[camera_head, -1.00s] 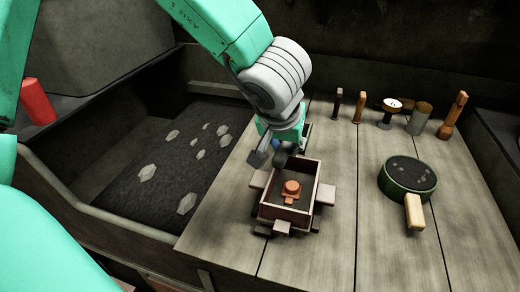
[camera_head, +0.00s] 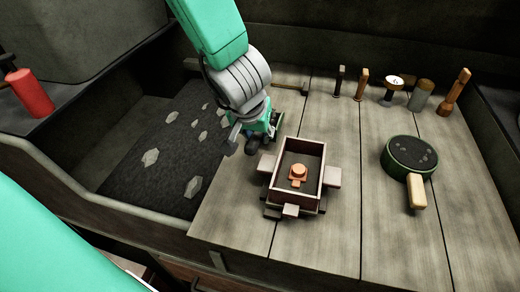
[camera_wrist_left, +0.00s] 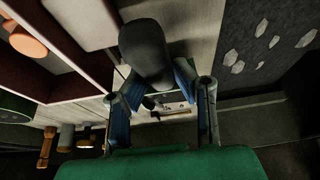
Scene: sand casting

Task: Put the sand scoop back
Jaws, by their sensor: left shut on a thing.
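My left gripper (camera_head: 258,139) is above the wooden bench, near the sand bin's right edge and to the left of the moulding box. It is shut on the sand scoop. In the left wrist view the scoop (camera_wrist_left: 145,52) shows as a dark rounded piece beyond the blue fingers (camera_wrist_left: 160,100). In the head view the gripper and wrist hide most of it. It cannot be told whether the scoop touches the bench. My right gripper is in neither view.
The moulding box (camera_head: 321,170) with an orange pattern (camera_head: 298,172) stands on the bench (camera_head: 335,245). A green round sieve (camera_head: 403,172) lies at the right. Several small tools, including a brush (camera_head: 455,92), stand along the back. The sand bin (camera_head: 85,205) holds dark sand with pale lumps.

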